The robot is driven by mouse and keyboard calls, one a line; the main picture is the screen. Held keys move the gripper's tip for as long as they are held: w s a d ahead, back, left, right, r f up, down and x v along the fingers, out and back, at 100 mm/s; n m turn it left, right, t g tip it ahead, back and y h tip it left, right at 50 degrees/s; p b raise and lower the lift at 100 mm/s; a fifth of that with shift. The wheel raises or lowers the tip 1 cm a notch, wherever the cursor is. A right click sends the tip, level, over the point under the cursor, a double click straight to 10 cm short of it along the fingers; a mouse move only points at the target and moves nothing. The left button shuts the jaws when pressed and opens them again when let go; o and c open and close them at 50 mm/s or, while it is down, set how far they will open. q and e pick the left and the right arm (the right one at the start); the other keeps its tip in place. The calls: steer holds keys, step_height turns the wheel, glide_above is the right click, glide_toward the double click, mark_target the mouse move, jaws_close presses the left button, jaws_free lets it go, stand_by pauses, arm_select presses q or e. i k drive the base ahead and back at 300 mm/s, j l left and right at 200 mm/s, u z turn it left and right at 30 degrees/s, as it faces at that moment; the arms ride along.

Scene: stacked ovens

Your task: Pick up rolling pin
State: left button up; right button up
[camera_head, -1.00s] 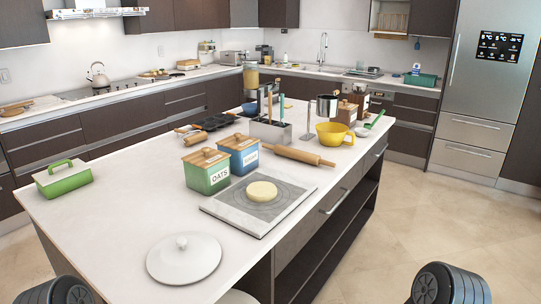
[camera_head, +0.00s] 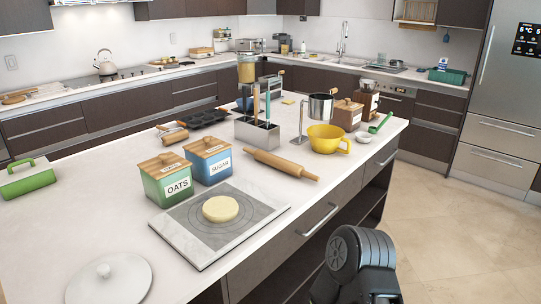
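The wooden rolling pin (camera_head: 281,163) lies on the white island counter, behind the marble pastry board and in front of the grey utensil holder. Its near handle points toward the counter's right edge. My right arm shows at the lower right, beside the island, below and in front of the rolling pin and apart from it. The fingers of my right gripper are not visible. My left gripper is out of the frame.
The marble board (camera_head: 197,250) holds a round of dough (camera_head: 220,208). Green oats (camera_head: 166,180) and blue sugar (camera_head: 208,161) canisters stand left of the pin. A yellow bowl (camera_head: 327,139) and utensil holder (camera_head: 257,134) stand nearby. A white lid (camera_head: 109,280) lies in front.

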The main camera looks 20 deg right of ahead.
mark_target(296, 171)
steer(key=i+l, duration=0.15)
steer(key=l, duration=0.55)
steer(key=i+l+u, duration=0.1)
steer(key=l, duration=0.6)
steer(key=i+l, duration=0.15)
steer(key=l, duration=0.55)
steer(key=i+l+u, duration=0.1)
steer(key=l, duration=0.65)
steer(key=i+l, duration=0.15)
steer(key=l, duration=0.55)
steer(key=i+l+u, duration=0.1)
steer(key=l, duration=0.65)
